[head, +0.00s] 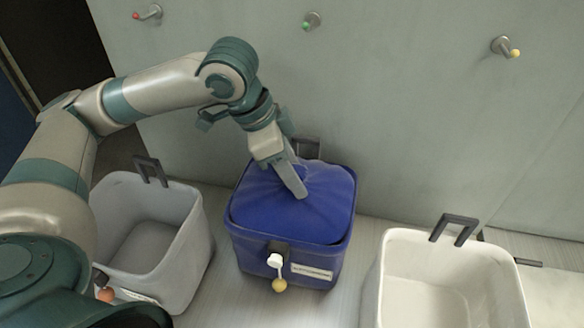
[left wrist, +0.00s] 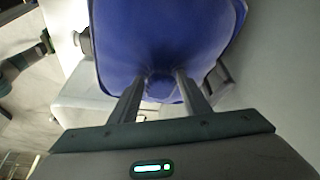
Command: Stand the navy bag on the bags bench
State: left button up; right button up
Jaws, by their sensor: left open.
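The navy bag (head: 270,212) shows as a soft, bulging blue mass that fills the top of a blue bin (head: 310,257). It also fills the upper part of the left wrist view (left wrist: 165,35). My left gripper (head: 298,190) reaches down over the bag's top from behind. Its fingers (left wrist: 160,80) are apart at the bag's edge, with a small blue nub between them; I cannot tell whether they touch it. The bag's lower part is hidden in the bin. My right gripper is not in view. I cannot make out which surface is the bags bench.
An empty grey bin (head: 185,240) stands to the left and an empty white bin (head: 375,285) to the right, both with dark upright handles. Pegs with red (head: 137,15), green (head: 307,24) and yellow (head: 515,53) tips stick out of the wall behind.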

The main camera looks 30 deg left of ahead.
pick_arm(q)
jog(key=v, duration=1.2)
jog(key=shift+r+b, duration=0.15)
jog(key=shift+b, duration=0.3)
jog(key=shift+w, duration=0.15)
